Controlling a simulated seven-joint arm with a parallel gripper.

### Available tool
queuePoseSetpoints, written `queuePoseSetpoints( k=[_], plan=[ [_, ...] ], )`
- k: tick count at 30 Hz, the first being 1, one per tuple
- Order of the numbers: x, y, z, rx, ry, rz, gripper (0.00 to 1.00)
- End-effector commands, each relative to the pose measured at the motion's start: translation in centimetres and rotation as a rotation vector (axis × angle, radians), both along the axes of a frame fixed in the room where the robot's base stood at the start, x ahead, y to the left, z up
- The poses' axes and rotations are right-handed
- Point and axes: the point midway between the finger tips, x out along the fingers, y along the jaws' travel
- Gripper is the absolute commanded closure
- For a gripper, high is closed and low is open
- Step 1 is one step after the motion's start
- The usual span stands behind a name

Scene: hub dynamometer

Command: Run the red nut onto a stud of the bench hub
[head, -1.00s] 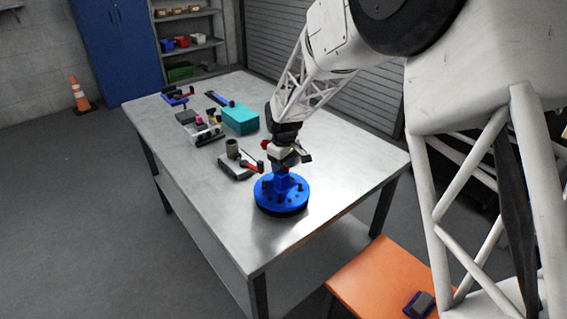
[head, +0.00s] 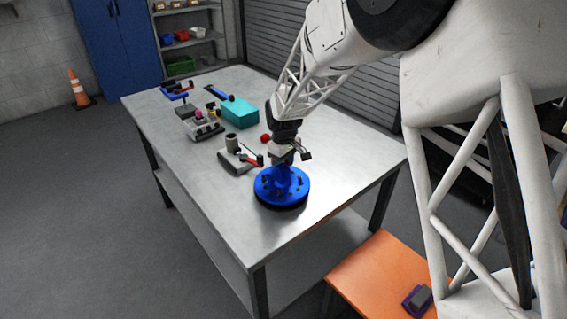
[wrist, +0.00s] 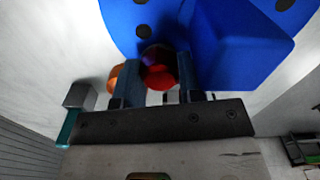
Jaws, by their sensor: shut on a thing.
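The red nut (wrist: 160,72) sits between the two fingers of my gripper (wrist: 160,62) in the wrist view, and the gripper is shut on it. The blue bench hub (head: 266,190) is a round flanged disc at the near part of the bench, with a raised blue centre block (wrist: 240,45). Dark studs or holes (wrist: 143,31) dot its face. In the head view my gripper (head: 282,163) is low over the hub, beside the centre block. The nut is hidden there. In the wrist view the nut is close to a dark spot on the hub; I cannot tell whether it touches a stud.
A small red round thing (head: 265,138) lies on the steel bench (head: 335,150) behind my gripper. A grey fixture with a red handle (head: 237,160) stands left of the hub. A teal box (head: 240,112) and other fixtures are farther back. The bench's right side is clear.

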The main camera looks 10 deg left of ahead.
Motion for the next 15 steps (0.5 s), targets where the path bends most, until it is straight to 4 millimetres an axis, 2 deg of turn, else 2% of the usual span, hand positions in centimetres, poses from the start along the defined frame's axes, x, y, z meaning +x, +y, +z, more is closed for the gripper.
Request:
queuePoseSetpoints(
  k=[15],
  plan=[
    [-0.11,-0.09,-0.10,-0.002,0.002,-0.340,1.00]
  ],
)
